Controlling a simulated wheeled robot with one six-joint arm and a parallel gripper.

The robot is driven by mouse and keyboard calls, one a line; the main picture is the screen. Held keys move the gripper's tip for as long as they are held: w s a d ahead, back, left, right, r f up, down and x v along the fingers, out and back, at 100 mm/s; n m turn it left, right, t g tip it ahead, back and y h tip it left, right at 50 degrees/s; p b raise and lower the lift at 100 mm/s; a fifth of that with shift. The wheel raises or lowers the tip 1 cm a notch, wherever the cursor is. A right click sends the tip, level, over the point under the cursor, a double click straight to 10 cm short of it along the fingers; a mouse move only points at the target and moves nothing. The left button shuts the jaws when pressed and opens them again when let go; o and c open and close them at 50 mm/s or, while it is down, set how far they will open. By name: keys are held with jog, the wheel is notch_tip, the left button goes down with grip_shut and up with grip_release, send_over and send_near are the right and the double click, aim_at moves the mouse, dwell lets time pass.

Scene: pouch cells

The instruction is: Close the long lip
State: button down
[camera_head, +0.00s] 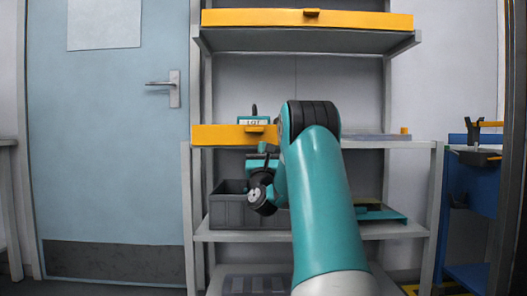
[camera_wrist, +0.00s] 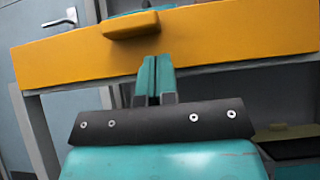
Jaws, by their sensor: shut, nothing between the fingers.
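A long orange lip (camera_head: 320,19) with a small knob spans the front of the top shelf. In the head view my wrist is just below that lip.
A grey bin (camera_head: 228,208) stands on the lower shelf, left of my arm, with a teal flat item (camera_head: 380,214) to the right. A labelled device (camera_head: 253,120) stands behind the middle lip. A blue cart (camera_head: 472,190) is at right, and a closed door (camera_head: 110,150) at left.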

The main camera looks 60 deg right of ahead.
jog(key=b+v, duration=0.6)
jog(key=v, duration=0.4)
jog(key=shift+f+b, duration=0.35)
jog(key=shift+f, duration=0.15)
jog(key=shift+w+a, duration=0.15)
jog(key=shift+w, duration=0.05)
